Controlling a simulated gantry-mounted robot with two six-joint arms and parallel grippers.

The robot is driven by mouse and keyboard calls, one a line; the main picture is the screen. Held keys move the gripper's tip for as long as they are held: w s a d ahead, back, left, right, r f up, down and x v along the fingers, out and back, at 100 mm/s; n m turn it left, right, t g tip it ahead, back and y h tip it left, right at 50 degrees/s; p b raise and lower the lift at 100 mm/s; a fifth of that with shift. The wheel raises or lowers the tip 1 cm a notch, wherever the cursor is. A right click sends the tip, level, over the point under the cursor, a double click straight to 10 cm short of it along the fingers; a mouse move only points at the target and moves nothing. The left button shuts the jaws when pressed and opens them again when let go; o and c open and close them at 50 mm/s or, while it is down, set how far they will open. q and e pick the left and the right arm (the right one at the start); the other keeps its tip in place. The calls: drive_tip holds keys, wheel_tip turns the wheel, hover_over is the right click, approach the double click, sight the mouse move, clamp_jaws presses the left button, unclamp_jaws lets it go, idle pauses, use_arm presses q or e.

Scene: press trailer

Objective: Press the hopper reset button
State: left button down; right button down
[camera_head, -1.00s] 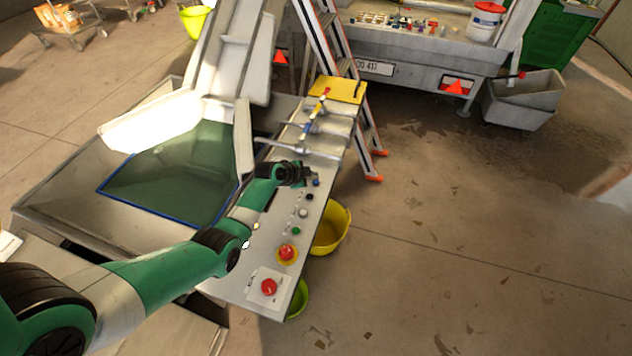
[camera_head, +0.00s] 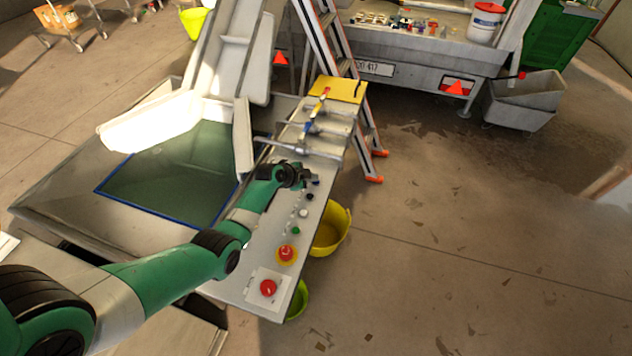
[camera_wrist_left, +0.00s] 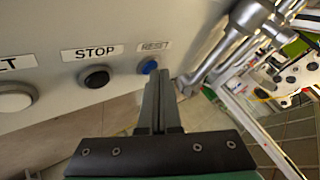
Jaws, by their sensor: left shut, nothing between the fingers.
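The blue reset button (camera_wrist_left: 149,67) sits at the edge of the control panel under a RESET label, in the left wrist view. In the head view it shows as a small dark blue spot (camera_head: 316,183) close to the fingertips. My left gripper (camera_wrist_left: 161,76) is shut and empty, and its fingertips are just beside and below the button in the wrist picture. I cannot tell whether they touch it. In the head view my left gripper (camera_head: 309,180) is over the far end of the button row. My right gripper is not in view.
A black STOP button (camera_wrist_left: 94,76) and a white button (camera_wrist_left: 15,98) are on the same panel. Red buttons (camera_head: 286,253) sit nearer in the head view. Metal pipes (camera_head: 300,148) stand just beyond the gripper. A yellow bucket (camera_head: 330,232) is right of the panel.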

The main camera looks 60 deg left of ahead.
sight(313, 183)
use_arm(q)
drive_tip(key=shift+f, duration=0.15)
idle(0.3)
drive_tip(key=shift+r+p, duration=0.55)
drive_tip(key=shift+r, duration=0.25)
wheel_tip(313, 183, up, 5)
drive_tip(key=p, duration=0.4)
idle(0.7)
